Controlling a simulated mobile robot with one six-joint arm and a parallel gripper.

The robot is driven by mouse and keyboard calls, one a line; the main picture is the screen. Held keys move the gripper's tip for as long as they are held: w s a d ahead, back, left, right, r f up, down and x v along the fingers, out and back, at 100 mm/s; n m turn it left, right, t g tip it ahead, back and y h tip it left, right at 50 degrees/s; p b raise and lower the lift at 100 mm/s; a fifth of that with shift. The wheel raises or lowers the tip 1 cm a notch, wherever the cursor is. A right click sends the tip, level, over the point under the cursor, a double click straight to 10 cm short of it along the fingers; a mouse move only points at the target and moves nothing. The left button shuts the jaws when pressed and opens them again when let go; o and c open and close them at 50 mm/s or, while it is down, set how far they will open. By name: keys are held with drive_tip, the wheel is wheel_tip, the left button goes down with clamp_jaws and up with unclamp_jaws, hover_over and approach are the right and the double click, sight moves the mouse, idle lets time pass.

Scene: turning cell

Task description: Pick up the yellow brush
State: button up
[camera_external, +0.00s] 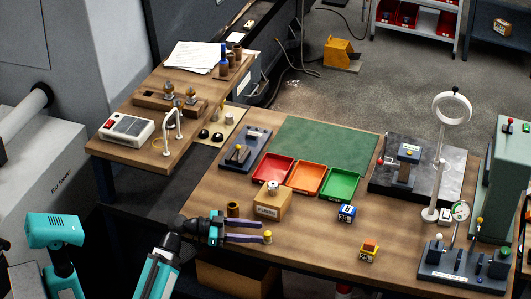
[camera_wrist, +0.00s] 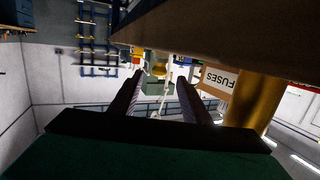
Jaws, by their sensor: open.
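No bristles can be made out.
A fuses box (camera_external: 270,205) and a brown cylinder (camera_external: 233,209) stand close behind my gripper. The fuses box (camera_wrist: 217,80) is on the right in the wrist view. Red, orange and green trays (camera_external: 307,192) are farther back.

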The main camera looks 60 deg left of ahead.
sight(268, 233)
drive_tip(key=shift+b+x, duration=0.8)
drive_tip(key=shift+x, duration=1.75)
drive_tip(key=shift+d, duration=0.1)
clamp_jaws()
